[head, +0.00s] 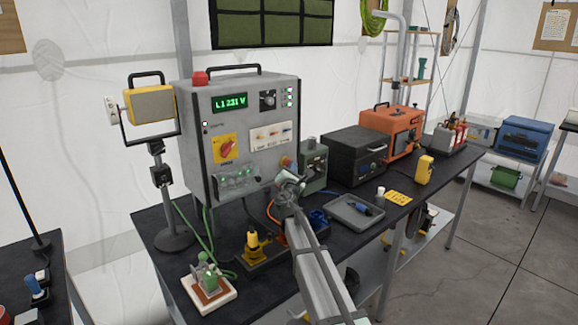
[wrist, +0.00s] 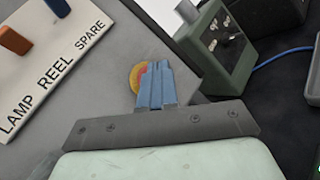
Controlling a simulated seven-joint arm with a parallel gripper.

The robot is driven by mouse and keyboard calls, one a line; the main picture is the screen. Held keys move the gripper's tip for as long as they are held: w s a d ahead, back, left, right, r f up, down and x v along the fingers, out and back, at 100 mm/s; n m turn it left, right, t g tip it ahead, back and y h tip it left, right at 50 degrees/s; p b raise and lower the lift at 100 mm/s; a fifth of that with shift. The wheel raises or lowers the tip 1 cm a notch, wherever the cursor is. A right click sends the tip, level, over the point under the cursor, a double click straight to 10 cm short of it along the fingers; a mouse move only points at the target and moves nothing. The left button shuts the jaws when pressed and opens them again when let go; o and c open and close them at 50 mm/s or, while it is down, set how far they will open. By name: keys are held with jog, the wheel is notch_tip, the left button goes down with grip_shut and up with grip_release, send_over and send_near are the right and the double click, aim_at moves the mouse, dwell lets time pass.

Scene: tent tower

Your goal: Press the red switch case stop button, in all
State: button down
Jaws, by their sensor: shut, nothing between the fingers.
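The grey switch case (head: 240,100) stands on the dark bench with a lit green display. Its red stop button (head: 286,161) is low on the right of the front face. In the wrist view the stop button's yellow-and-red edge (wrist: 138,76) shows to the left of the fingertips, and the rest is hidden behind them. My gripper (head: 292,178) is shut and empty, right at the button in the head view. In the wrist view its blue fingers (wrist: 156,72) overlap the button. I cannot tell whether they touch it or whether it is pushed in.
A red rotary switch (head: 226,148) on a yellow plate and a label plate with small levers (head: 271,136) share the case front. A green-grey box (head: 313,165) stands close to the right of my gripper. A grey tray (head: 354,212) lies farther right.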

jog(key=shift+w+a, duration=0.3)
dwell(0.5)
dwell(0.5)
jog(key=shift+s+d, duration=0.7)
jog(key=shift+s, duration=0.05)
jog(key=s+d, duration=0.3)
jog(key=shift+s+d, duration=0.25)
jog(key=shift+d, duration=0.05)
dwell(0.8)
